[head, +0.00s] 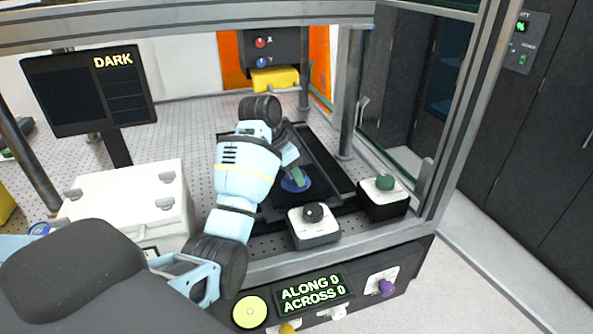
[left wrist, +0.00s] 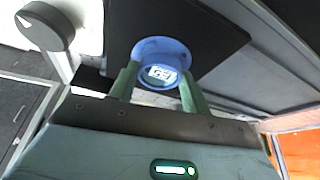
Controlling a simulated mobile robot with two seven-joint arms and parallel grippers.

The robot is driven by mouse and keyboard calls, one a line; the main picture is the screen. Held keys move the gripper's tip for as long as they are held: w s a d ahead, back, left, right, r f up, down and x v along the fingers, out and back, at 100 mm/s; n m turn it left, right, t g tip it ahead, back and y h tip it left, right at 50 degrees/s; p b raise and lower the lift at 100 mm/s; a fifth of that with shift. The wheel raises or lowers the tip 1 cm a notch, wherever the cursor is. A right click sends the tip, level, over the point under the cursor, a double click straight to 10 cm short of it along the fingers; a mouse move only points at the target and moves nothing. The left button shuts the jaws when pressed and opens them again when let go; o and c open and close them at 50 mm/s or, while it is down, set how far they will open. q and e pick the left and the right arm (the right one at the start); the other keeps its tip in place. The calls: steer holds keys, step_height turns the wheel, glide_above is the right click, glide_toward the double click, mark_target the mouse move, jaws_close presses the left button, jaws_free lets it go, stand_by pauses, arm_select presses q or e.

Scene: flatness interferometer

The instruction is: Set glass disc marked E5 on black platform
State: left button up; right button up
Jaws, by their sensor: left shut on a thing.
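The blue-rimmed glass disc with a white E5 label (left wrist: 163,55) is between the green fingers of my left gripper (left wrist: 160,85) in the left wrist view. My left gripper is shut on it. In the head view the disc (head: 295,181) shows as a blue round patch at my left gripper (head: 298,176), over the black platform (head: 268,193). The dark platform also shows behind the disc in the left wrist view (left wrist: 205,30). I cannot tell whether the disc touches the platform. My right gripper is not in view.
A white box with a black knob (head: 314,228) and a black box with a green knob (head: 383,196) stand near the platform. A white case (head: 130,205) stands left. A monitor (head: 90,90) reads DARK. The front panel display (head: 311,293) reads ALONG 0, ACROSS 0. Frame posts surround the bench.

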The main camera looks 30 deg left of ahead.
arm_select(q)
steer(key=shift+w+d+f, duration=0.2)
steer(key=shift+w+f, duration=0.05)
steer(key=shift+w, duration=0.05)
steer(key=shift+s+a, duration=0.2)
steer(key=shift+s, duration=0.05)
steer(key=shift+f, duration=0.25)
steer(key=o, duration=1)
